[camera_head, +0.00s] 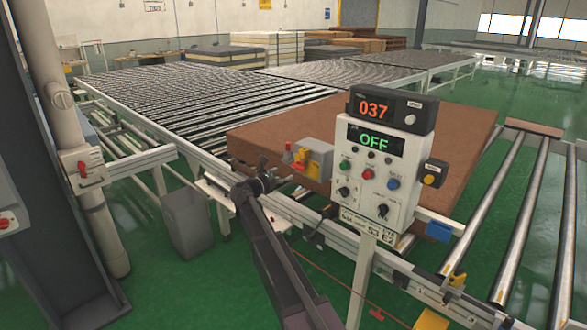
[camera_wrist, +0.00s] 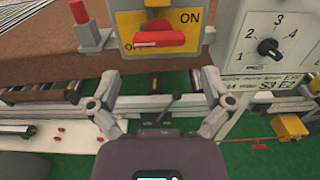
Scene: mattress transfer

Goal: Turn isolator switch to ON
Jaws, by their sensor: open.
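The isolator switch is a red handle (camera_wrist: 162,38) on a yellow plate at the top of the wrist view. The handle lies roughly crosswise, its left end by a partly hidden label starting with "O"; "ON" is printed at upper right. In the head view the isolator switch (camera_head: 302,153) shows small, on a grey box beside the conveyor. My gripper (camera_wrist: 160,78) is open and empty, its fingers spread below the switch and apart from it in the picture. In the head view my gripper (camera_head: 268,178) is just left of the switch.
A control panel (camera_head: 378,170) with knobs and buttons stands right of the switch, under a display reading 037; its screen reads OFF. A brown mattress (camera_head: 450,130) lies behind on the roller conveyor. A red lever (camera_wrist: 78,12) stands left of the switch. A grey bin (camera_head: 187,225) is at left.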

